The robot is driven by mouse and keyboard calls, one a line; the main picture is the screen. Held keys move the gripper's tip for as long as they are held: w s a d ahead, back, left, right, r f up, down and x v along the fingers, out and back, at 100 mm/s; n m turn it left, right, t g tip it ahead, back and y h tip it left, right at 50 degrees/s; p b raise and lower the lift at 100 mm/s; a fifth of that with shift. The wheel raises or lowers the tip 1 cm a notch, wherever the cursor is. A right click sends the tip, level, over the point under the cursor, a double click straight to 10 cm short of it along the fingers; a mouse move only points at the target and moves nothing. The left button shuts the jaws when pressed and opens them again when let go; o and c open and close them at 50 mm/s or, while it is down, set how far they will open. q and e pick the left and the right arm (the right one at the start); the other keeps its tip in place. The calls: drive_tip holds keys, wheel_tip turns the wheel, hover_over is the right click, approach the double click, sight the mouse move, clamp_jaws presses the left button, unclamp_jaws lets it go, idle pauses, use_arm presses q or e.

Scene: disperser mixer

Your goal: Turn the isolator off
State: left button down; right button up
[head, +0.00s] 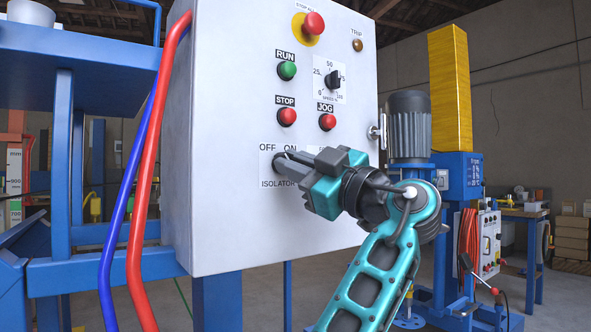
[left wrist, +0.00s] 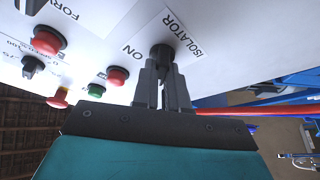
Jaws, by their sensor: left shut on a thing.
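The isolator (head: 279,163) is a dark rotary knob low on the front of the grey control panel (head: 225,218). Its label reads OFF and ON above and ISOLATOR below. My left gripper (head: 287,168) reaches it from the right, with its fingers closed on the knob. In the left wrist view the black knob (left wrist: 161,53) sits between the tips of the two fingers (left wrist: 162,72), with ON and ISOLATOR on either side. The fingers partly cover the knob, so I cannot tell which mark it points to. My right gripper is not in view.
Above the isolator are the red STOP button (head: 287,116), green RUN button (head: 288,70), red JOG button (head: 327,122), speed knob (head: 333,79) and emergency stop (head: 313,23). Red and blue hoses (head: 140,200) run along the panel's left side. The mixer motor (head: 409,125) stands behind, right.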

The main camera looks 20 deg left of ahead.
use_arm(q)
drive_tip(key=shift+a+r+n, duration=0.15)
drive_tip(key=shift+n, duration=0.45)
drive_tip(key=c, duration=1.4)
unclamp_jaws()
drive_tip(key=shift+w, duration=0.1)
drive_tip(key=shift+o, duration=1.2)
drive_tip(key=p+v, duration=0.2)
drive_tip(key=v, duration=1.1)
drive_tip(key=shift+w, duration=0.15)
